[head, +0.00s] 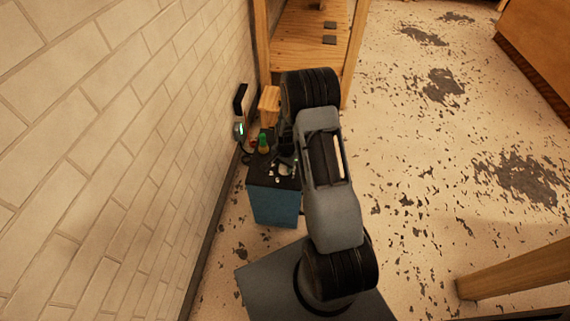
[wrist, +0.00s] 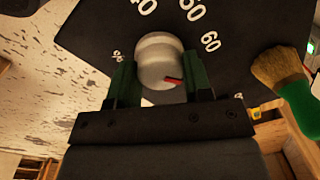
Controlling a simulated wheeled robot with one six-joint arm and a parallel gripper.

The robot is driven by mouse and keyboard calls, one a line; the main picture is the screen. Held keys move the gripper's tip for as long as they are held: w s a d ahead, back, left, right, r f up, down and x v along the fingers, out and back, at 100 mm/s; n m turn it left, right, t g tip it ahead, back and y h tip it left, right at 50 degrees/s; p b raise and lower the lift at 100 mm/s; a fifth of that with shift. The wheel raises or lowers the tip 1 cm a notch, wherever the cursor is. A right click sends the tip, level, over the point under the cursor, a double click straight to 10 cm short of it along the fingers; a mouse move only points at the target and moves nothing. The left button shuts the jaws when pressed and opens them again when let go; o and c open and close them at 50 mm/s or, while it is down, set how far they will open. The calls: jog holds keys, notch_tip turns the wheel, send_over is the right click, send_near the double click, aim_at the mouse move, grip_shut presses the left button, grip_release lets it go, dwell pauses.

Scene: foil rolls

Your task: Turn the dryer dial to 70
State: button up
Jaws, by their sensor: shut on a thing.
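The dial (wrist: 158,56) is a pale metal knob with a red pointer mark, on a black panel (wrist: 85,42) with white numbers. My gripper (wrist: 160,72) is shut on the dial, with one green finger on each side of it. The red mark points right and slightly down, clockwise past the printed 60. The right finger covers the scale where the mark points, so I cannot read a number there. In the head view a blue cabinet with a black top (head: 273,207) stands under my arm; my arm hides much of that top, and the dial cannot be made out.
A bristle brush (wrist: 278,70) with a green handle is close to the right finger. In the head view a green object (head: 263,143) and a wooden block (head: 269,103) stand behind the small items. A white brick wall (head: 120,130) is close on the left; open floor lies right.

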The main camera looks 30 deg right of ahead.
jog(key=shift+m, duration=0.9)
jog(key=o, duration=0.9)
jog(key=shift+o, duration=0.2)
jog(key=shift+r, duration=0.1)
notch_tip(320, 180, up, 14)
jog(key=p, duration=0.3)
jog(key=shift+s+f+p, duration=0.2)
jog(key=shift+s+p, duration=0.05)
jog(key=shift+p, duration=0.1)
jog(key=shift+d, duration=0.1)
